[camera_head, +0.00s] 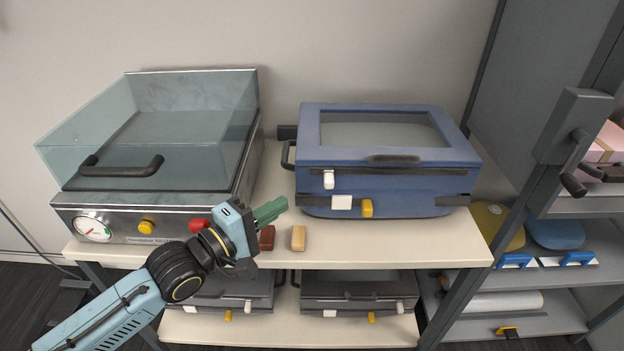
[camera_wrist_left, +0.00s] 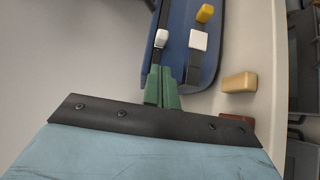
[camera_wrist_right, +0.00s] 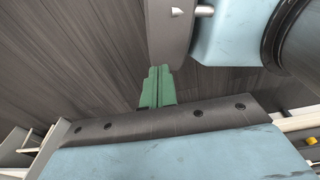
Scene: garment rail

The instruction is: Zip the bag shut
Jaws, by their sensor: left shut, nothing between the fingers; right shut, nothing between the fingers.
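A blue bag (camera_head: 390,180) with a clear top window stands on the upper shelf. A small white pull (camera_head: 329,180) sits at the left end of its front, on a dark strip. Below it are a white tab (camera_head: 342,202) and a yellow tab (camera_head: 367,208). My left gripper (camera_head: 271,210) is shut and empty, left of the bag's front. In the left wrist view its green fingertips (camera_wrist_left: 164,78) point toward the white pull (camera_wrist_left: 161,38); whether they touch it cannot be told. My right gripper (camera_wrist_right: 157,86) is shut and empty over dark floor, outside the head view.
A glass-lidded steel appliance (camera_head: 150,160) stands left of the bag. A tan block (camera_head: 298,238) and a red-brown block (camera_head: 267,238) lie at the shelf's front edge. Grey cases (camera_head: 358,290) fill the lower shelf. A grey rack (camera_head: 550,210) stands at right.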

